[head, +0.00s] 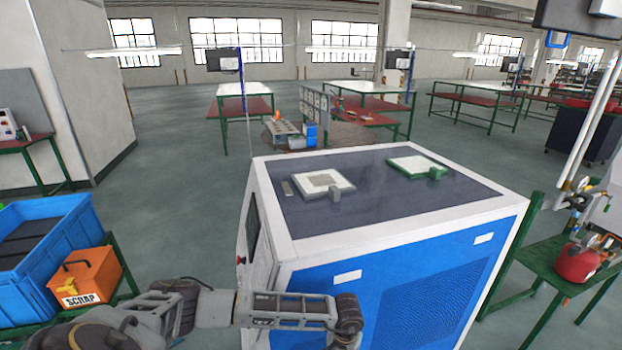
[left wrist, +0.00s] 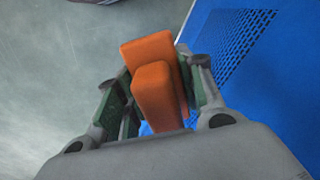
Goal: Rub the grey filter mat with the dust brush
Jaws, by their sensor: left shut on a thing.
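The mat with a pale square centre and grey edging (head: 322,181), which looks like the grey filter mat, lies on the dark top of the blue and white generator, at its left part. A small grey block (head: 335,193) sits at its front edge. My left gripper (left wrist: 155,85) is shut on an orange thing (left wrist: 155,95) made of two blocky parts. It may be the dust brush, but no bristles show. It is held beside the blue generator side. In the head view my left arm reaches low before the generator and its fingers are hidden. My right gripper is not in view.
A green-edged mat (head: 417,167) with a green block lies at the generator top's right. A small grey plate (head: 287,188) lies at the left. A green table (head: 560,255) with a red can stands at right.

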